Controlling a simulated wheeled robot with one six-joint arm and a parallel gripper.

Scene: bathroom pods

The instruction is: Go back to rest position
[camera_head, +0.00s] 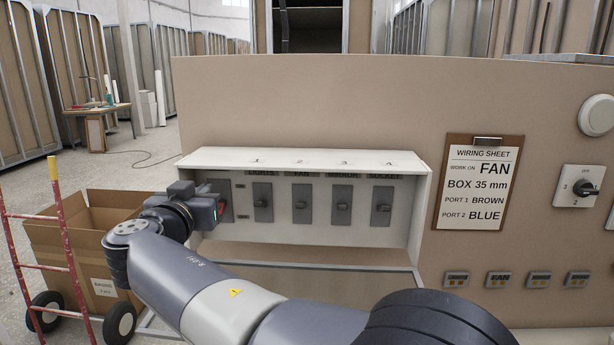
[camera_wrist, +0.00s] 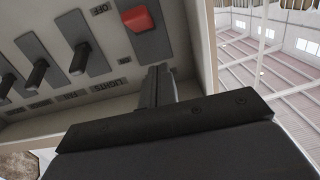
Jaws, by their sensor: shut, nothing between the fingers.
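My gripper (camera_head: 219,209) is at the left end of the white switch box, in front of its leftmost switch plate (camera_head: 222,188). In the wrist view my gripper (camera_wrist: 156,84) has its fingers shut together with nothing between them. The red switch (camera_wrist: 137,18) shows just beyond the fingertips on a dark plate. I cannot tell whether the fingers touch it. My arm reaches from the lower right of the head view to the box.
The open-fronted switch box (camera_head: 300,158) holds labelled dark levers, including FAN (camera_head: 301,204). A wiring sheet (camera_head: 478,187) and rotary switch (camera_head: 579,188) are to the right. A cardboard box (camera_head: 101,278) and red hand truck (camera_head: 45,262) stand at left.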

